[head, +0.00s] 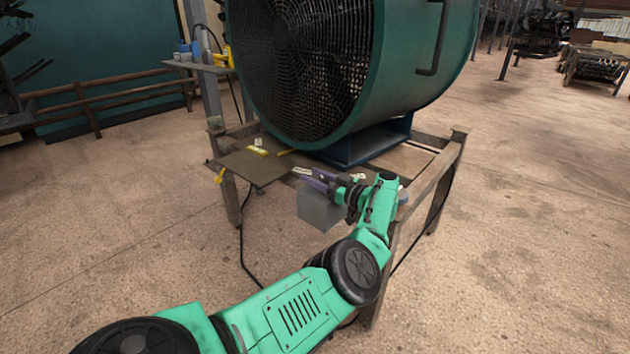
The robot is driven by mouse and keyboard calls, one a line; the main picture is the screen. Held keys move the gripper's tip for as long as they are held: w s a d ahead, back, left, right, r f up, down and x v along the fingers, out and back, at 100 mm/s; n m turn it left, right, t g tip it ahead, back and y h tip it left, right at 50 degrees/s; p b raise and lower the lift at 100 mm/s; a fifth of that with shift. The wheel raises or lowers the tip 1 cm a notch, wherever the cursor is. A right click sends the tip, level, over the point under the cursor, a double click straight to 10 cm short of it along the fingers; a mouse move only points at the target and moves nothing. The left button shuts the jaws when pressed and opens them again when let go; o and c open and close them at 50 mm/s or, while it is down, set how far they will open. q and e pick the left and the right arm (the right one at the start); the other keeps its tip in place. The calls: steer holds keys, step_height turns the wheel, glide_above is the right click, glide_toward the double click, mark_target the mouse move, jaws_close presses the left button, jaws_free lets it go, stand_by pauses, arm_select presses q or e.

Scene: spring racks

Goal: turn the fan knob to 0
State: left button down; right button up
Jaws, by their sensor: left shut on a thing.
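The large green fan (420,60) with a dark round grille stands on a metal frame table. A plain grey box (320,212) hangs at the table's front edge, below my left gripper. My left gripper (303,175), with purple fingers, reaches in from the right side of the box at table-edge height. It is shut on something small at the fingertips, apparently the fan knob. The knob and its markings are too small and too covered to make out, so its setting cannot be read. My right gripper is not in view.
The table's thin board (255,168) carries a yellow item (257,151). A dark cable (243,240) hangs to the floor. A side shelf (197,66) with bottles stands behind at the left. Wooden rails (110,98) run along the left.

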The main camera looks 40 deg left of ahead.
arm_select(q)
steer(key=shift+c, duration=1.9)
jaws_free()
steer(key=d, duration=0.6)
steer(key=shift+w+d, duration=0.2)
steer(key=shift+d, duration=0.1)
steer(key=d+b, duration=0.1)
steer(key=d, duration=0.7)
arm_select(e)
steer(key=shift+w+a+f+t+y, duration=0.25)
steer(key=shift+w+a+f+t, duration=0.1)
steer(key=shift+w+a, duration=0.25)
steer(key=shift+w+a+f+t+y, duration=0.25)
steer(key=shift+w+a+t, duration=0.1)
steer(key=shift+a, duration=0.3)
arm_select(q)
steer(key=shift+w, duration=0.1)
